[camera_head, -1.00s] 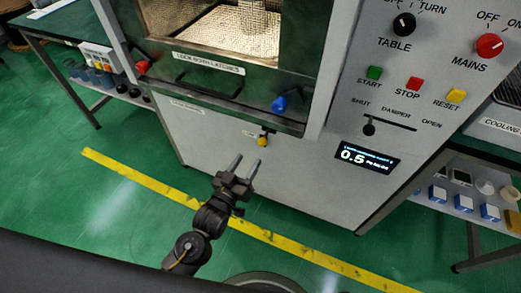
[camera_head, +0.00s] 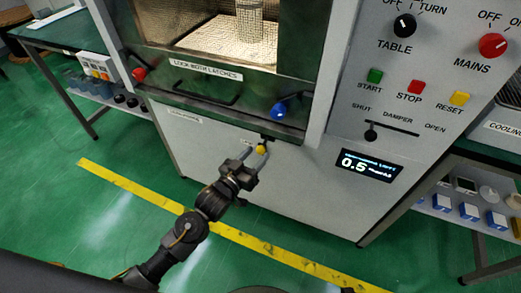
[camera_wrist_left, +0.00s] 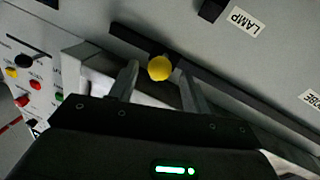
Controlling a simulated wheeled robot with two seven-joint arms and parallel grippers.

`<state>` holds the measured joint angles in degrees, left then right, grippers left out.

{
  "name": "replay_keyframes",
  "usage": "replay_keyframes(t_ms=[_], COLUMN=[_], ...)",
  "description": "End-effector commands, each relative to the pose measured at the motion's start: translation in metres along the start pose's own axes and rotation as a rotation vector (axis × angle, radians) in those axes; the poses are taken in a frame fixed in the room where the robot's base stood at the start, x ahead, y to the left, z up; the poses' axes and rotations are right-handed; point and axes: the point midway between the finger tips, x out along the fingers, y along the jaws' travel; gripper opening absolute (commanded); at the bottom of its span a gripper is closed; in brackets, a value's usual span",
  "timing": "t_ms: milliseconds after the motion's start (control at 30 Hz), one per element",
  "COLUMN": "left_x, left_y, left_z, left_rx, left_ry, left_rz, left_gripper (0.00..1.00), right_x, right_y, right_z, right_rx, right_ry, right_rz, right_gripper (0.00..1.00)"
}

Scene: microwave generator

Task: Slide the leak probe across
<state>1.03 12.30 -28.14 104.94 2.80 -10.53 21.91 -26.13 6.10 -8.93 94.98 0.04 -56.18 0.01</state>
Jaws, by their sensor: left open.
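The leak probe's yellow knob (camera_head: 261,149) sits on the white front of the machine, below the oven door. In the left wrist view the yellow knob (camera_wrist_left: 160,68) stands on a dark straight rail (camera_wrist_left: 222,86), with a partly cut-off label ending in "OBE" (camera_wrist_left: 313,99) near the rail's right part. My left gripper (camera_head: 249,160) is open at the knob. In the left wrist view its two fingers (camera_wrist_left: 160,88) stand either side of the knob, which shows between their tips. I cannot tell whether they touch it. My right gripper is out of view.
The oven door's lower edge with a red latch knob (camera_head: 138,74) and a blue one (camera_head: 278,111) is just above. A lamp switch (camera_wrist_left: 211,10) is near the rail. The control panel with the damper slider (camera_head: 371,134) is to the right. Green floor is free in front.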

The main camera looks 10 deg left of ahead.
Motion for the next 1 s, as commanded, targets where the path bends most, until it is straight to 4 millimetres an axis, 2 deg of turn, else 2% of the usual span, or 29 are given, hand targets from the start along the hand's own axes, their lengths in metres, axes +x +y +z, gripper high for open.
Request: replay_keyframes(t_ms=[100,200,600,900,1000], left_x=[0.018,0.027,0.034,0.034,0.033], left_y=[0.0,0.0,0.001,0.0,0.0], left_z=[0.0,0.0,0.0,0.0,0.0], left_rx=[0.0,0.0,0.0,0.0,0.0], left_ry=[0.0,0.0,0.0,0.0,0.0], left_rz=[0.0,0.0,0.0,0.0,0.0], left_gripper=[0.48,0.48,0.48,0.09,0.0], right_x=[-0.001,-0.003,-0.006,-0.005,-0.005], right_y=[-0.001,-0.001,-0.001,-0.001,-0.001], right_z=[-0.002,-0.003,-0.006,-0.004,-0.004], right_rx=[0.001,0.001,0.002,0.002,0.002], right_ry=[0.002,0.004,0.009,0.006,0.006], right_rz=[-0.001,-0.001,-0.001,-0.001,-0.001], right_gripper=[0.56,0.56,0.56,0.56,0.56])
